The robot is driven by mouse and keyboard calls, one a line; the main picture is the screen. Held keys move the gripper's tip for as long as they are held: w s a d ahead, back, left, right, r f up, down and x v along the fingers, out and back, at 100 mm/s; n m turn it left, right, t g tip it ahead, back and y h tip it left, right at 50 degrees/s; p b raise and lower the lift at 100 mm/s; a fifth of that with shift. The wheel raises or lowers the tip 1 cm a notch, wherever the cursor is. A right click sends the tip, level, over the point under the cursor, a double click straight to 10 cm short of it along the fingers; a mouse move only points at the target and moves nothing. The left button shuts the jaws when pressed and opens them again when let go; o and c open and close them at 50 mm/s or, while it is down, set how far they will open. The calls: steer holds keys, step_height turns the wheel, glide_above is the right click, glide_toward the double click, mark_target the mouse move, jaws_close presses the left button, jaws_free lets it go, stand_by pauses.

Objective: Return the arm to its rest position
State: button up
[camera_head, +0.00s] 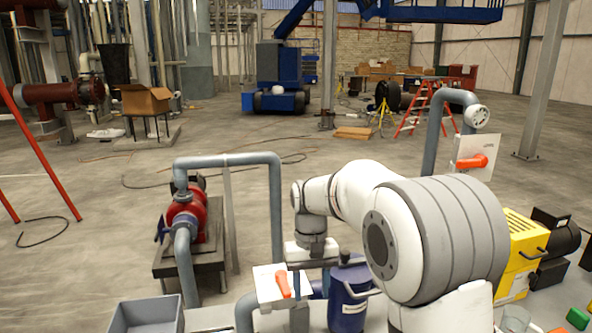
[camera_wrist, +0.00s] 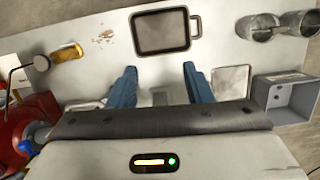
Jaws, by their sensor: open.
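My arm shows in the head view as a large white and grey arm bent over the work area at the right of centre. Its wrist points down near the middle of the picture. In the wrist view my gripper (camera_wrist: 159,69) has its two blue fingers wide apart with nothing held between them. The fingers are over a light table top (camera_wrist: 100,72). In the head view the fingertips cannot be made out clearly.
An orange-handled valve (camera_head: 284,284) and a blue container (camera_head: 348,297) are close to my wrist. A red pump (camera_head: 186,212) with grey pipes stands left. A black-rimmed tray (camera_wrist: 163,32), metal cups (camera_wrist: 259,27) and a grey bin (camera_wrist: 287,99) are around the gripper.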

steer(key=s+d+t, duration=0.1)
steer(key=s+d, duration=0.3)
steer(key=s, duration=0.3)
steer(key=s+d+r+m+t, duration=0.1)
steer(key=s+d+t, duration=0.1)
steer(key=s+d, duration=0.2)
steer(key=s+d+m+t, duration=0.1)
steer(key=s+d+t, duration=0.1)
steer(key=s, duration=0.8)
steer(key=shift+s+d+r, duration=0.2)
steer(key=shift+s+d, duration=0.2)
steer(key=shift+d, duration=0.5)
steer(key=shift+c, duration=1)
